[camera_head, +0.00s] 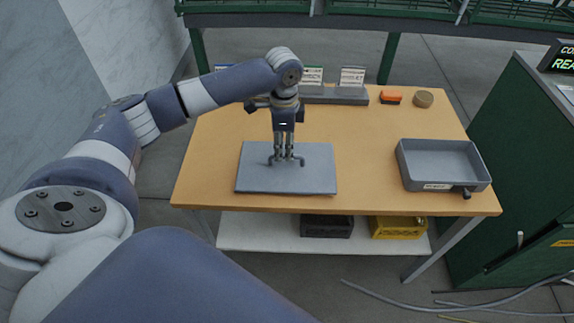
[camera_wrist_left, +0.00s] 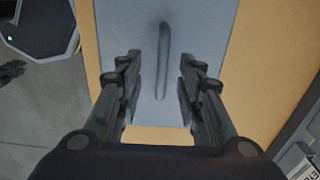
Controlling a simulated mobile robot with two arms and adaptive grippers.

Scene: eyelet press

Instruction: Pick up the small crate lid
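The small crate lid is a flat grey plate (camera_head: 258,180) with a raised bar handle, lying on the table. Its handle (camera_wrist_left: 164,62) shows in the left wrist view. My left gripper (camera_head: 287,160) points straight down over the lid, its fingertips at the handle. In the left wrist view, my left gripper (camera_wrist_left: 160,85) is open, with one finger on each side of the handle and gaps between. Whether the fingertips touch the plate cannot be told. A dark claw-like shape, perhaps my right gripper (camera_wrist_left: 11,74), is cut off at the left edge of the wrist view.
A grey open crate (camera_head: 414,184) stands at the right of the wooden table (camera_head: 370,150). An orange block (camera_head: 391,97) and a round brown piece (camera_head: 423,99) lie at the back right. A card rack (camera_head: 335,97) stands behind the arm. A green cabinet (camera_head: 520,150) is at right.

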